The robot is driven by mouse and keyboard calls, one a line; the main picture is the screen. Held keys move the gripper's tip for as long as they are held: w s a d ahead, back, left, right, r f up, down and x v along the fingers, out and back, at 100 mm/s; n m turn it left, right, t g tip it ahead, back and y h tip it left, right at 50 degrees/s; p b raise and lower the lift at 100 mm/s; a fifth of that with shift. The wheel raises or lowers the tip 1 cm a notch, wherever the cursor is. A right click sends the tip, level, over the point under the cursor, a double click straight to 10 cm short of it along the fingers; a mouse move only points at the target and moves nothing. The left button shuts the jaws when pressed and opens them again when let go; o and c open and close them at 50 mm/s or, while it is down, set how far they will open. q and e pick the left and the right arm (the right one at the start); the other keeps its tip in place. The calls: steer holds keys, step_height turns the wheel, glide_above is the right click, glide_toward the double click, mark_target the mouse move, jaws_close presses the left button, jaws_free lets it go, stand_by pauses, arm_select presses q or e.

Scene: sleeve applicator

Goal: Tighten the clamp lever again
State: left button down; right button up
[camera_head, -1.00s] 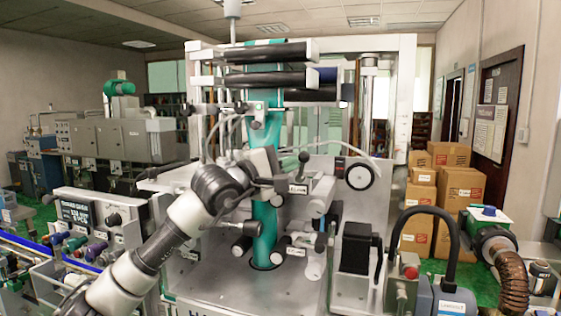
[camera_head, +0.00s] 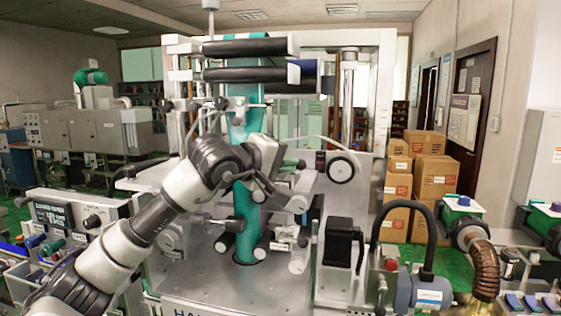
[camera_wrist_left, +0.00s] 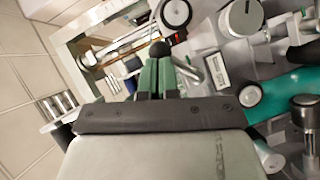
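The clamp lever's black ball knob (camera_wrist_left: 158,48) shows at the tips of my left gripper's green fingers (camera_wrist_left: 157,76) in the left wrist view. The fingers are close together, and the lever's shaft is hidden by them. In the head view my left gripper (camera_head: 291,163) is in front of the machine's middle block, at the lever's knob (camera_head: 302,163). The teal sleeve tube (camera_head: 245,205) runs vertically through the machine, just behind my left wrist. My right gripper is not in view.
Black rollers (camera_head: 245,47) cross the machine's top. A black hose (camera_head: 400,207) arches at the right. Small rollers and knobs crowd the space below my gripper.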

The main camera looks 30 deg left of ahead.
arm_select(q)
steer(key=shift+w+d+f+m+g+y, duration=0.1)
steer(key=shift+d+m+g+y, duration=0.1)
steer(key=shift+m+g+y, duration=0.15)
steer(key=shift+d+f+m+g+y, duration=0.25)
steer(key=shift+d+f+m+y, duration=0.15)
steer(key=shift+m, duration=0.35)
stand_by(0.4)
stand_by(2.0)
